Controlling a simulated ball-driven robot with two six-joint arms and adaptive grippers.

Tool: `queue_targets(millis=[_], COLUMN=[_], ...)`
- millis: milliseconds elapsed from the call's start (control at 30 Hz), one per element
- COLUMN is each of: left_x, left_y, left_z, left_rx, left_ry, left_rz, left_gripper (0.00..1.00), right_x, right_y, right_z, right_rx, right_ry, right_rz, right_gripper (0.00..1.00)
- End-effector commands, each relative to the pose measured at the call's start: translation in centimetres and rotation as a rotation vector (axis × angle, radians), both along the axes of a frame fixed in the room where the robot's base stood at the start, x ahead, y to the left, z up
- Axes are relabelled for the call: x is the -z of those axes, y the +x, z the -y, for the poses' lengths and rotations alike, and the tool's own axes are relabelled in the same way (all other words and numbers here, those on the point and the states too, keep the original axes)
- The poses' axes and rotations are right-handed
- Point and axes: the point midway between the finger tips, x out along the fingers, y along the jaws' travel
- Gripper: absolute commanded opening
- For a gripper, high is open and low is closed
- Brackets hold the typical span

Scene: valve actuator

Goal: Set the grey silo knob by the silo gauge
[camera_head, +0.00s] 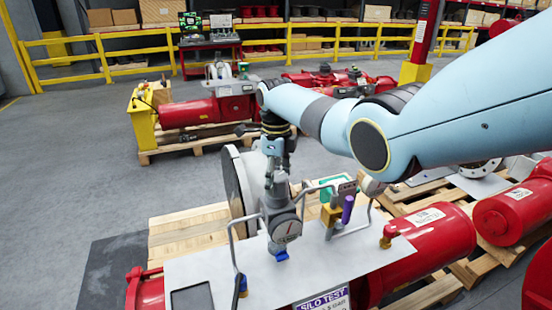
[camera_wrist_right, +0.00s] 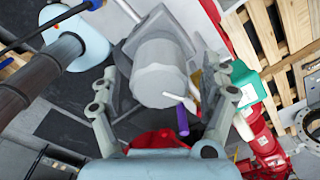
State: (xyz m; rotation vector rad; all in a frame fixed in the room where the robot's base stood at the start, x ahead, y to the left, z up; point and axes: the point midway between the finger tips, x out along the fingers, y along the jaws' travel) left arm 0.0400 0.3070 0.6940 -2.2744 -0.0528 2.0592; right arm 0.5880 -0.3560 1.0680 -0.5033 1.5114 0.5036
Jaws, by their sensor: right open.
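The silo gauge (camera_head: 285,229) is a grey round dial on the pale panel (camera_head: 195,262), with a blue fitting below it. The "SILO TEST" sign (camera_head: 322,300) is at the bottom edge. My right gripper (camera_head: 277,188) points down just above and behind the gauge. In the right wrist view its fingers (camera_wrist_right: 163,82) are spread on both sides of a grey cylinder, which looks like the silo knob (camera_wrist_right: 158,65). Gaps show beside the cylinder, but I cannot tell whether either finger touches it. In the head view the gripper hides the knob. My left gripper is not in view.
A purple handle (camera_head: 347,209) and a yellow block (camera_head: 331,214) stand right of the gauge among bent metal tubes. A large grey disc (camera_head: 236,190) stands behind left. Red cylinders (camera_head: 435,235) lie on the right. Grey floor is open at left.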

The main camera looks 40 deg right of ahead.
Motion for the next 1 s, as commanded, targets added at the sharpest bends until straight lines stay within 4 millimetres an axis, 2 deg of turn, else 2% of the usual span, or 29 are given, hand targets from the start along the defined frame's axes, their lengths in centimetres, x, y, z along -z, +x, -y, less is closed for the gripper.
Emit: queue_targets(millis=[300,433,633,1000], left_x=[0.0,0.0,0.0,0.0], left_y=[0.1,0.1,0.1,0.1], left_z=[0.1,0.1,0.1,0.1], left_rx=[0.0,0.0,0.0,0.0], left_ry=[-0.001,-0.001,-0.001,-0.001], left_rz=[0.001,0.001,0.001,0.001], left_gripper=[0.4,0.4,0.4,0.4], right_x=[-7.1,-9.2,-10.4,-10.5], right_y=[0.1,0.1,0.0,0.0], right_z=[0.1,0.1,0.1,0.1], right_rx=[-0.001,0.0,0.0,0.0], right_ry=[-0.002,-0.002,-0.001,-0.001], right_rz=[0.005,0.003,0.0,0.001], right_gripper=[0.79,0.79,0.79,0.79])
